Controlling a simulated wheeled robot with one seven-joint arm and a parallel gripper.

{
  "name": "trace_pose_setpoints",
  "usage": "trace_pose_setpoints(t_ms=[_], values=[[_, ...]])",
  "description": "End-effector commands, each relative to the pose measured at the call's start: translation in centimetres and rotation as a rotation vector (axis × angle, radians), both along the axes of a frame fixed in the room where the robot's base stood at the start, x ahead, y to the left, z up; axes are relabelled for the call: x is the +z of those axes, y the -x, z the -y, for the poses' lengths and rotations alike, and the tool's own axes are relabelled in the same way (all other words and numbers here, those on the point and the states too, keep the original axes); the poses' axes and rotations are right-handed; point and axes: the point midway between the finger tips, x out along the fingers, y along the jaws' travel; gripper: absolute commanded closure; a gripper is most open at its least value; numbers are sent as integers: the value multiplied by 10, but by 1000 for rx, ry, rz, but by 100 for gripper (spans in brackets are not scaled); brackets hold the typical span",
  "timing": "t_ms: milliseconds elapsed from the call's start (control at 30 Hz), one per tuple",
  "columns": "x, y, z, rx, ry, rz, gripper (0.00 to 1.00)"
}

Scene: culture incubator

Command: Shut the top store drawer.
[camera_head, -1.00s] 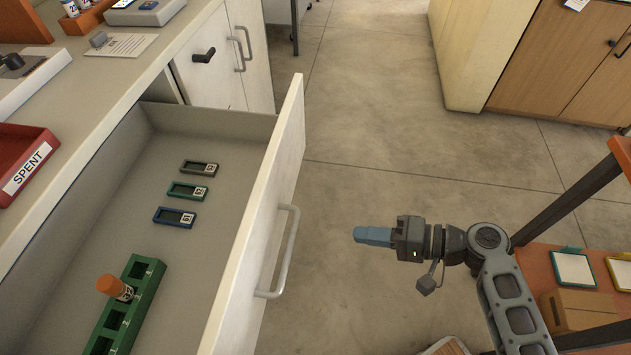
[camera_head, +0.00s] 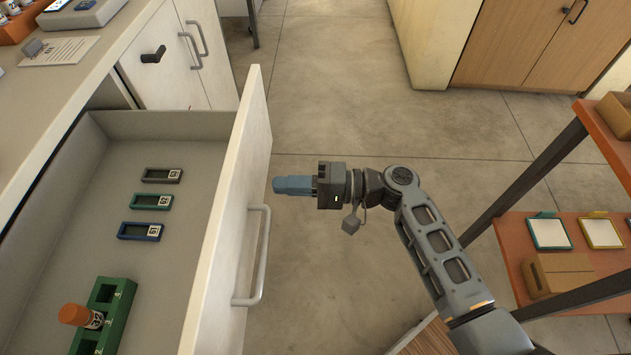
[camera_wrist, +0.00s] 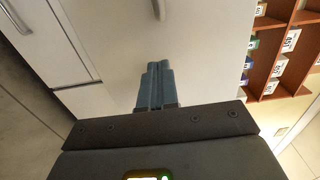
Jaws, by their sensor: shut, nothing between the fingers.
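The top store drawer (camera_head: 230,215) is pulled open at the left in the head view, its white front facing right with a grey bar handle (camera_head: 262,255). My gripper (camera_head: 278,185) is shut and empty, pointing left at the drawer front near the handle's far end. A small gap seems to show between fingertips and front. In the wrist view, the shut blue fingers (camera_wrist: 154,86) point at a white panel (camera_wrist: 180,40).
A counter (camera_head: 60,100) runs above the drawer on the left. A wooden shelf unit (camera_head: 590,260) with boxes and trays stands at the right, close to my arm. White cabinet doors (camera_head: 185,60) are beyond the drawer. The floor (camera_head: 340,90) ahead is clear.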

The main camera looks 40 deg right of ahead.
Motion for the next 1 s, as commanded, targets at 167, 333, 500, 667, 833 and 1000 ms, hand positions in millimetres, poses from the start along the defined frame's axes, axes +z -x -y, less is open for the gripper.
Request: trace_pose_setpoints(t_ms=[167, 333, 500, 667, 833, 1000], values=[[0, -14, -18, 2, 1, 1, 100], [0, -20, -25, 0, 1, 0, 100], [0, -21, -26, -1, 1, 0, 100], [0, -21, -26, -1, 1, 0, 100], [0, -22, -28, 0, 1, 0, 100], [-1, -30, -39, 2, 1, 2, 100]])
